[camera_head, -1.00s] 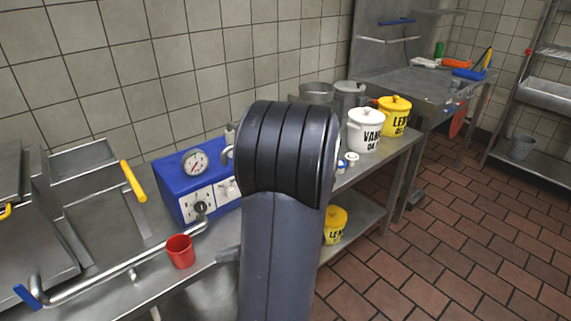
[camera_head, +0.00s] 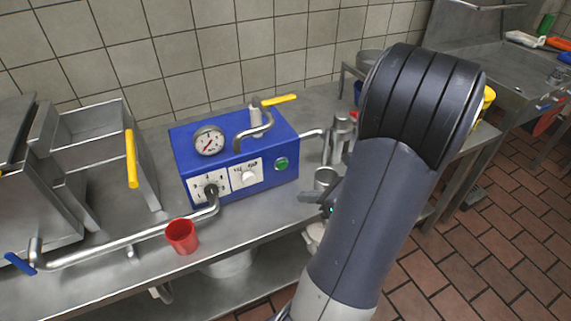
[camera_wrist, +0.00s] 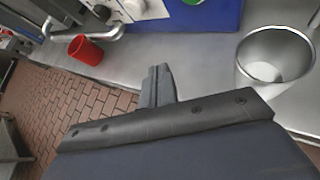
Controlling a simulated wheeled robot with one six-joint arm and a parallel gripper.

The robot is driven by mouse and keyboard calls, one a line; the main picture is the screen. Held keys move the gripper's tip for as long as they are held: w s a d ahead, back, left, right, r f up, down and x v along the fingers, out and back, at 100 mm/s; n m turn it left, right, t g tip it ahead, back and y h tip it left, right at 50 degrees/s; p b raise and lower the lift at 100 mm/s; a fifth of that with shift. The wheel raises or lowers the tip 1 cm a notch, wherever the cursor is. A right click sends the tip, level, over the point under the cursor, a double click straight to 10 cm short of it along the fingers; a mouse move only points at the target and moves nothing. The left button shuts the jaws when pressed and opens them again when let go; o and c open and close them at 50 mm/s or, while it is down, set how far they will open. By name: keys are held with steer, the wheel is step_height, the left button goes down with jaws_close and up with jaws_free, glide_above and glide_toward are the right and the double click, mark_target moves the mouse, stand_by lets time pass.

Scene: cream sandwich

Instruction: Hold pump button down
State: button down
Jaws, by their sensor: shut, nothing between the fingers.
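The pump box (camera_head: 236,150) is a blue unit with a dial gauge on the metal counter. Its green button (camera_head: 281,163) sits at the right of the front face. My gripper (camera_head: 306,197) is shut and empty, in front of and below the button, apart from it. In the wrist view my gripper (camera_wrist: 157,72) points toward the blue box (camera_wrist: 218,14), and part of the green button (camera_wrist: 193,1) shows at the top edge.
A metal cup (camera_head: 325,178) stands near my gripper; it also shows in the wrist view (camera_wrist: 272,65). A bent pipe with a yellow handle (camera_head: 279,100) rises over the box. A long pipe (camera_head: 110,247) runs left.

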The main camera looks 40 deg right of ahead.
glide_toward(279, 169)
steer(key=shift+s+a+f+x, duration=0.1)
steer(key=shift+a+x, duration=0.05)
steer(key=shift+x, duration=0.7)
steer(key=shift+s+a+f+x, duration=0.1)
steer(key=shift+s+x, duration=0.05)
steer(key=shift+x, duration=0.75)
steer(key=shift+s+a+f+x, duration=0.1)
steer(key=shift+a+x, duration=0.05)
steer(key=shift+x, duration=0.7)
steer(key=shift+w, duration=0.1)
steer(key=shift+w+d, duration=0.1)
steer(key=shift+w, duration=0.2)
steer(key=shift+w+d, duration=0.1)
steer(key=shift+w, duration=0.3)
stand_by(4.2)
